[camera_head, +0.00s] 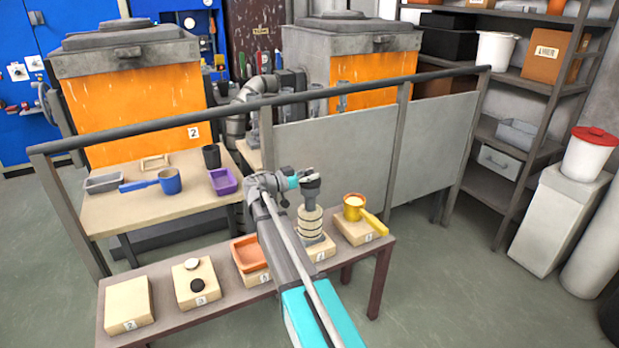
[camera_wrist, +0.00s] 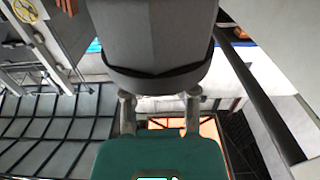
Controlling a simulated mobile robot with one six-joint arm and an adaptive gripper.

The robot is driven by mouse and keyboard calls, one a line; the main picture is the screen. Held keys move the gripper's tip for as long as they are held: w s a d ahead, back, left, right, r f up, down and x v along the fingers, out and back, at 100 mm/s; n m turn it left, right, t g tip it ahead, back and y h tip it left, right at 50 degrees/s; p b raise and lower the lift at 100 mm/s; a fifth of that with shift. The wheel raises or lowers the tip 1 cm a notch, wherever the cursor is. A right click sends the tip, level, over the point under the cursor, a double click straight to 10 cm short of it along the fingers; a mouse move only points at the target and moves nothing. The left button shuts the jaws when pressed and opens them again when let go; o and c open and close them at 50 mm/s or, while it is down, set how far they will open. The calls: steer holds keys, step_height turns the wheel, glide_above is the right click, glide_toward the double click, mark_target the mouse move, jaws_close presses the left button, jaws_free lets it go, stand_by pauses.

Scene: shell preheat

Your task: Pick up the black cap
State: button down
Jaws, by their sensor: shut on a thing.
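A small round black cap (camera_head: 197,285) lies on a pale block on the front bench, beside a white disc (camera_head: 192,263). My gripper (camera_head: 303,181) is well to the right of it, above the bench. My gripper is shut on a dark grey piece (camera_head: 312,185), just above or at the top of a ribbed beige shell (camera_head: 311,222). I cannot tell whether the two are joined. In the wrist view, the fingers (camera_wrist: 160,112) meet a large grey body with a dark lower band (camera_wrist: 155,83). It fills the upper middle and hides what is behind it.
The front bench (camera_head: 170,307) also holds an orange tray (camera_head: 247,252) and a yellow ladle (camera_head: 356,208). A grey railing (camera_head: 240,122) runs behind it. Beyond stand a table with tools and two furnaces with orange fronts. Shelves stand at the right.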

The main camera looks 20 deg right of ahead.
steer(key=shift+r, duration=0.15)
steer(key=shift+r+p, duration=0.95)
steer(key=shift+p, duration=0.15)
steer(key=s+a+r+p, duration=0.2)
steer(key=s+r+p, duration=0.8)
steer(key=s, duration=0.3)
steer(key=shift+s+a+r+p, duration=0.35)
steer(key=shift+s+r, duration=0.05)
